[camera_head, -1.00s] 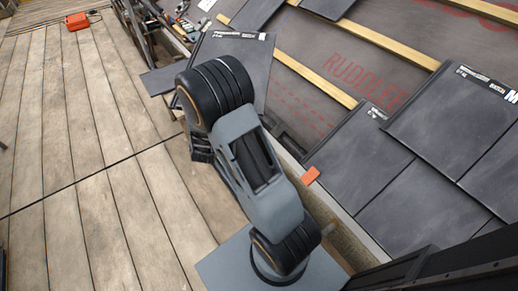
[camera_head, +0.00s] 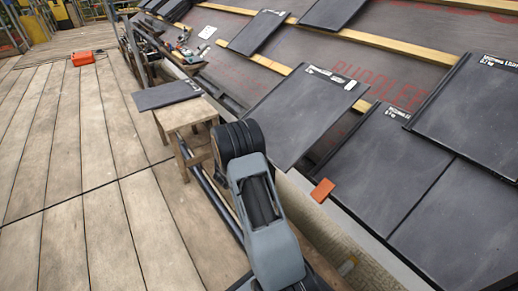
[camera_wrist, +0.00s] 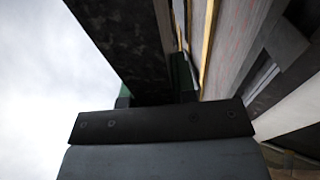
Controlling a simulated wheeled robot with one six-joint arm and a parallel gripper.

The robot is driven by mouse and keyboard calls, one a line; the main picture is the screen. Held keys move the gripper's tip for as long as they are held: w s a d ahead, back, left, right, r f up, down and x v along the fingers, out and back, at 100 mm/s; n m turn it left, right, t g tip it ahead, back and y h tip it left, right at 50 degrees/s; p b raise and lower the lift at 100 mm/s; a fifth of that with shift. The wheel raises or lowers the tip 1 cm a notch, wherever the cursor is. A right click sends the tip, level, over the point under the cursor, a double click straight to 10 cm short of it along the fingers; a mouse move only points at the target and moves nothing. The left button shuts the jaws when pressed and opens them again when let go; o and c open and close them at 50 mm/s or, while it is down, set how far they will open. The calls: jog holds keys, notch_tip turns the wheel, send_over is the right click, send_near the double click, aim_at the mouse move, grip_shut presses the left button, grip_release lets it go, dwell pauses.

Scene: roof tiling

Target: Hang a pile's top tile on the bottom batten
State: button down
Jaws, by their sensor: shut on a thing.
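A dark grey tile (camera_head: 300,115) with white labels along its upper edge is over the lower roof, left of the laid tiles. Its top edge overlaps the lower visible wooden batten (camera_head: 263,61) in the head view; I cannot tell whether it touches it. My gripper (camera_wrist: 155,90) is shut on this tile; in the wrist view the dark tile (camera_wrist: 125,40) rises from between the green-edged jaws. My arm hides the gripper in the head view. Another dark tile (camera_head: 165,95) lies on a wooden stool left of the roof; how many are there is unclear.
Laid tiles (camera_head: 385,160) cover the roof's right side, with an orange piece (camera_head: 322,190) at their left edge. Loose tiles (camera_head: 258,31) lie higher up near the upper batten (camera_head: 400,48). Tools (camera_head: 187,52) lie by the eave. The plank deck (camera_head: 90,170) is mostly clear, with an orange case (camera_head: 82,58).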

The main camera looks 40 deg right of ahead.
jog(key=d+f+b, duration=0.1)
jog(key=d+f, duration=0.2)
jog(key=d, duration=0.3)
jog(key=s+d+f+b, duration=0.1)
jog(key=d+f+b, duration=0.1)
jog(key=d+f, duration=0.2)
jog(key=shift+d+f, duration=0.2)
jog(key=shift+d, duration=1.55)
jog(key=shift+s+a, duration=0.1)
jog(key=shift+a, duration=0.05)
jog(key=shift+f, duration=0.15)
dwell(0.6)
